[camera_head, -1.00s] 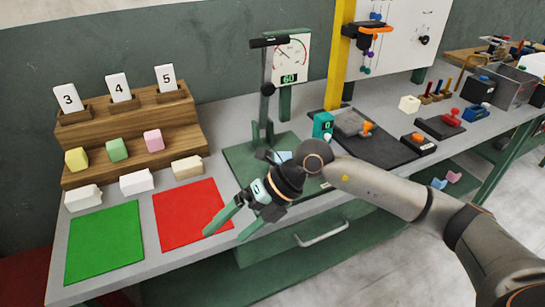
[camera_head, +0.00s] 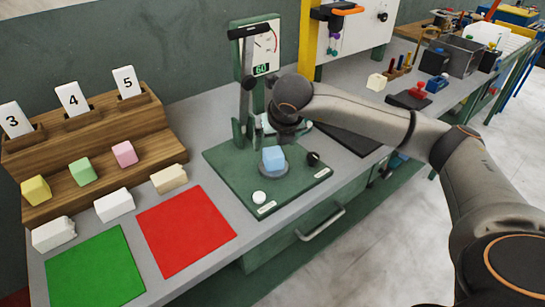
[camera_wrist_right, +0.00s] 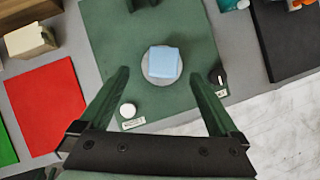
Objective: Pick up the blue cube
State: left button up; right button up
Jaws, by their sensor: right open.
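The blue cube (camera_head: 273,158) sits on a round grey plate (camera_head: 285,171) on the green base of the press. In the right wrist view the blue cube (camera_wrist_right: 163,62) lies just beyond and between the two fingertips. My right gripper (camera_head: 280,128) is close to the press column, behind and above the cube, and partly hidden by its own wrist. In the right wrist view my right gripper (camera_wrist_right: 160,78) is open, with nothing between its green fingers. My left gripper is not in view.
The press (camera_head: 247,80) stands behind the cube. A white button (camera_head: 259,198) and a black knob (camera_head: 313,158) are on its base. A red mat (camera_head: 186,229) and a green mat (camera_head: 95,268) lie left. A wooden rack (camera_head: 95,135) holds coloured blocks.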

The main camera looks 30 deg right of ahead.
aim_at(273, 151)
jog(key=x, duration=0.2)
jog(key=shift+w+f, duration=0.15)
jog(key=shift+f, duration=0.2)
jog(key=x, duration=0.1)
jog(key=p+x, duration=0.1)
jog(key=x, duration=0.3)
jog(key=shift+d+f, duration=0.1)
jog(key=shift+d, duration=0.3)
grip_shut()
